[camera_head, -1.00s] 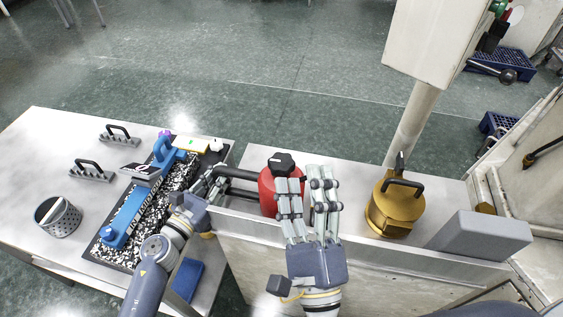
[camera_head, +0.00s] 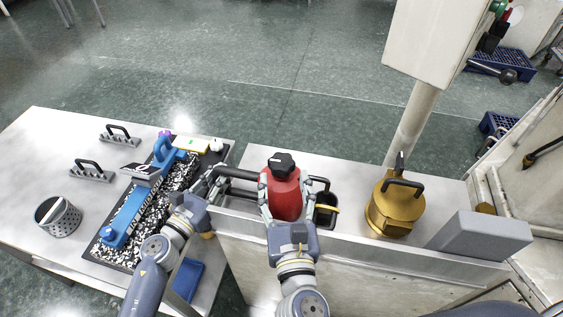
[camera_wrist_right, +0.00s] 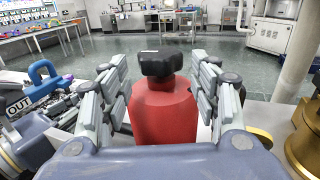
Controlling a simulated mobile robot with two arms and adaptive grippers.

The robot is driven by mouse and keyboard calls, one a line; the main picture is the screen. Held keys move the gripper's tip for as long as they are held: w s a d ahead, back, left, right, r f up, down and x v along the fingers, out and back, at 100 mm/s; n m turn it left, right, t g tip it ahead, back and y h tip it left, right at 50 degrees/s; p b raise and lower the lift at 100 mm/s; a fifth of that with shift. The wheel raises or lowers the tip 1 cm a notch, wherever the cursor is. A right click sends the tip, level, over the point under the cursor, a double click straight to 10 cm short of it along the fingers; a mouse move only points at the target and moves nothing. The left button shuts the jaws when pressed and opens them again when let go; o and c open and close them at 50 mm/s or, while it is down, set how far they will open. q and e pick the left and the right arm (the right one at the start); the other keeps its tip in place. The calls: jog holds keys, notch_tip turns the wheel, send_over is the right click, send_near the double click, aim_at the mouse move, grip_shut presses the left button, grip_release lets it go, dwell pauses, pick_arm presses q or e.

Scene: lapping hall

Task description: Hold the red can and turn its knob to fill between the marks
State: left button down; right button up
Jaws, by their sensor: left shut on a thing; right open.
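The red can (camera_head: 284,192) stands upright on the grey metal ledge, with a black knob (camera_head: 282,164) on top. My left gripper (camera_head: 219,181) is shut on the can's black handle (camera_head: 240,174) at the left side. My right gripper (camera_head: 282,205) is open, with its fingers to either side of the red body. In the right wrist view the can (camera_wrist_right: 163,110) stands between the open fingers, and the black knob (camera_wrist_right: 160,63) sits above them. Whether the fingers touch the can I cannot tell. No fill marks can be made out.
A brass-coloured pot (camera_head: 392,210) and a grey block (camera_head: 483,236) stand to the right. A dark cup with a yellow strip (camera_head: 327,208) is just right of the can. A blue tool on a speckled mat (camera_head: 150,195) and a perforated cup (camera_head: 58,217) lie left.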

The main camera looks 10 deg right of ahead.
aim_at(281, 164)
jog(key=w, duration=0.6)
jog(key=shift+w+d, duration=0.2)
jog(key=shift+w, duration=0.1)
jog(key=c, duration=0.8)
